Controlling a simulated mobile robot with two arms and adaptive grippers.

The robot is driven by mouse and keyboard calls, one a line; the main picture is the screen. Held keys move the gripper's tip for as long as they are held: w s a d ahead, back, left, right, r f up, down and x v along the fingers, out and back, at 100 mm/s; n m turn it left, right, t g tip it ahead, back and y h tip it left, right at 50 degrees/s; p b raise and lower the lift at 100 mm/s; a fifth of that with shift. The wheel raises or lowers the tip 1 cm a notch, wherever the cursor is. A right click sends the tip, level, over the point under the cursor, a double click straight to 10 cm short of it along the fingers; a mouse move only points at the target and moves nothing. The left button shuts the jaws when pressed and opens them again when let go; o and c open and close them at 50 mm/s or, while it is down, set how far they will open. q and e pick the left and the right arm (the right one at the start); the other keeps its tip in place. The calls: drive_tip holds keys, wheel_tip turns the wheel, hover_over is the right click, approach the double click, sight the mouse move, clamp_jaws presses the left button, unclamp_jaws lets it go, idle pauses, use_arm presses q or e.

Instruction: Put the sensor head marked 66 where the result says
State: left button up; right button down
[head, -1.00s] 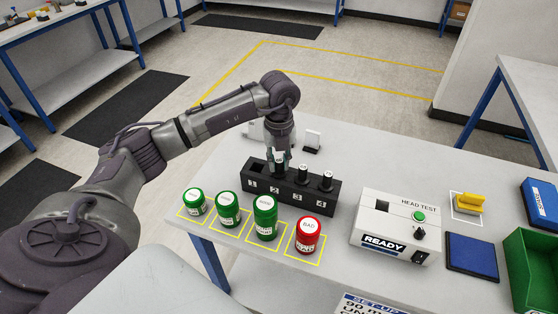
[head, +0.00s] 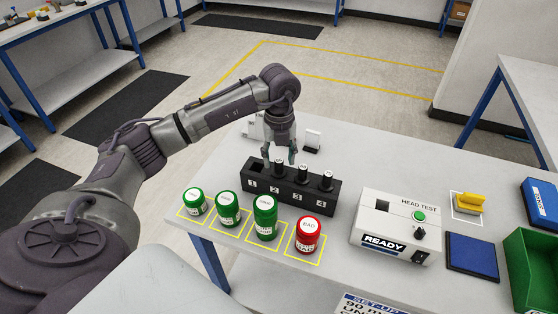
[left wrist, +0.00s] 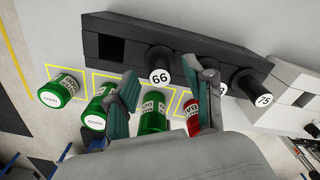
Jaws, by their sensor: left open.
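The sensor head marked 66 (left wrist: 160,76) is a black cylinder with a white numbered end. It stands in slot 2 of the black rack (head: 262,196); in the head view its top (head: 278,162) shows between my fingers. My left gripper (head: 279,157) is open above it, with a finger on either side and nothing held; it also shows in the left wrist view (left wrist: 168,82). The tester (head: 392,228) reads READY, and its square opening looks empty. Several green canisters (head: 265,220), labelled GOOD in the wrist view, and a red BAD canister (head: 307,236) stand in yellow outlines. My right gripper is out of view.
Two other sensor heads (head: 303,174) (head: 326,182) stand in slots 3 and 4; slot 1 is empty. Right of the tester are a blue pad (head: 471,256), a yellow-handled object (head: 468,203) and a green bin (head: 535,262). White stands (head: 312,139) are behind the rack.

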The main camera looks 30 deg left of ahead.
use_arm(q)
wheel_tip(320, 180, up, 10)
drive_tip(key=shift+r, duration=0.2)
idle(0.6)
